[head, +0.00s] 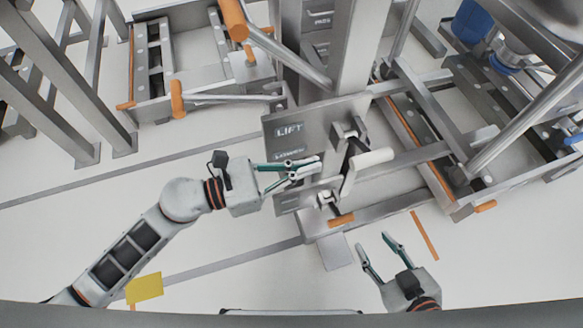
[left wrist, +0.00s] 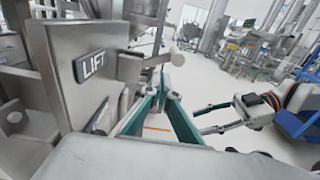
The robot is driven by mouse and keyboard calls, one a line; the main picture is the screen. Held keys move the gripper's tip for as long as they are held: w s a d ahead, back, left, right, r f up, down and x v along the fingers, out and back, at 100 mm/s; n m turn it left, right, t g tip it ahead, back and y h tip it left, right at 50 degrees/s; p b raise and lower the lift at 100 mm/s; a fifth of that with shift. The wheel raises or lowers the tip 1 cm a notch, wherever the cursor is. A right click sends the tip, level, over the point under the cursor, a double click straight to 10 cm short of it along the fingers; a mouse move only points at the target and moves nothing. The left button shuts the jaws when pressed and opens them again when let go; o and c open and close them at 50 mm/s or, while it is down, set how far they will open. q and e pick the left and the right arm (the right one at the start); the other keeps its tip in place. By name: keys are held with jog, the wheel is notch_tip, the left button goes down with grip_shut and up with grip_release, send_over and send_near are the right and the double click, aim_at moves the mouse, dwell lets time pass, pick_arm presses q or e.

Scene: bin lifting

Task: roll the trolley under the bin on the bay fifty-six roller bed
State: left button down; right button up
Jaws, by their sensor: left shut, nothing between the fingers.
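A grey steel lift unit with a LIFT plate (head: 289,131) stands in the middle of the head view; it is probably the trolley. A white grip (head: 374,158) with a dark lever shows on its near side. The LIFT plate is also close at left in the left wrist view (left wrist: 94,66). My left gripper (head: 316,166) is shut and empty, beside the panel below the plate; contact is unclear. My right gripper (head: 372,242) is open and empty over the floor, apart from the unit. I cannot make out the bin or a bay number.
A steel frame with orange ends (head: 158,75) stands at back left, beside grey posts (head: 50,95). Another low frame (head: 455,205) with an orange strip lies at right, below steel bars. A blue object (head: 472,22) is at top right.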

aim_at(358, 152)
pick_arm(q)
jog(key=x, duration=0.8)
jog(key=shift+f, duration=0.1)
pick_arm(e)
jog(key=shift+s+d+f, duration=0.1)
pick_arm(q)
jog(key=shift+d, duration=0.15)
pick_arm(e)
jog(key=shift+d, duration=0.15)
